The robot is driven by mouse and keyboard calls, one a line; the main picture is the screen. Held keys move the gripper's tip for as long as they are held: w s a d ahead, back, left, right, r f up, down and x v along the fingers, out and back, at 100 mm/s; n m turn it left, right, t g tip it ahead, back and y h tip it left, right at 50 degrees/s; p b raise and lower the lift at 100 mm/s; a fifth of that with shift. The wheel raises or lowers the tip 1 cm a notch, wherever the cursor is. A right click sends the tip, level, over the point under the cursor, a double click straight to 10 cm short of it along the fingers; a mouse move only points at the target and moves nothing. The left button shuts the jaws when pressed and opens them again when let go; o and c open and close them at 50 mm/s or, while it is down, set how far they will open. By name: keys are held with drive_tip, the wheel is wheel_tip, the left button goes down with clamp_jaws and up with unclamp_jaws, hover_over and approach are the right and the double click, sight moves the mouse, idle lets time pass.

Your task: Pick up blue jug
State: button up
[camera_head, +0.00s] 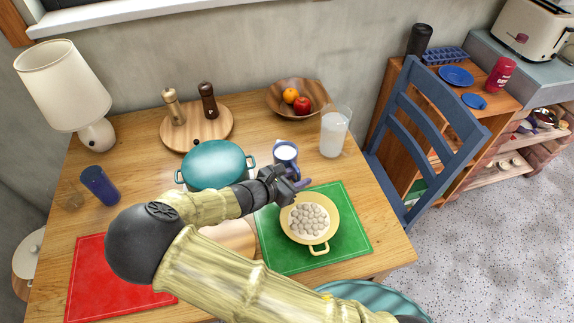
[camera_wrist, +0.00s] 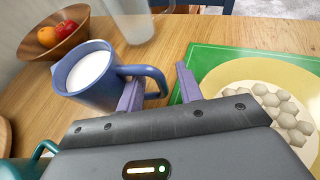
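The blue jug (camera_head: 286,152) stands upright on the wooden table, with white liquid inside. In the wrist view the blue jug (camera_wrist: 88,82) is at the upper left, its handle pointing right. My gripper (camera_head: 293,182) is just in front of the jug, low over the table. In the wrist view my gripper (camera_wrist: 158,88) has its two purple fingers apart, with the handle showing in the gap between them. The left finger overlaps the jug's side in the picture; I cannot tell whether it touches. Nothing is gripped.
A yellow pan (camera_head: 320,241) of pale round pieces sits on a green mat (camera_head: 353,243) beside my gripper. A teal pot (camera_head: 215,166) stands left of the jug, a glass pitcher (camera_head: 334,134) right. A fruit bowl (camera_head: 275,101) is behind. A blue chair (camera_head: 425,125) stands right.

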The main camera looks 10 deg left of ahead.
drive_tip(key=x, duration=0.2)
drive_tip(key=shift+w+d+f, duration=0.1)
drive_tip(key=shift+w+d, duration=0.05)
drive_tip(key=shift+w, duration=0.1)
drive_tip(key=shift+c, duration=0.5)
clamp_jaws()
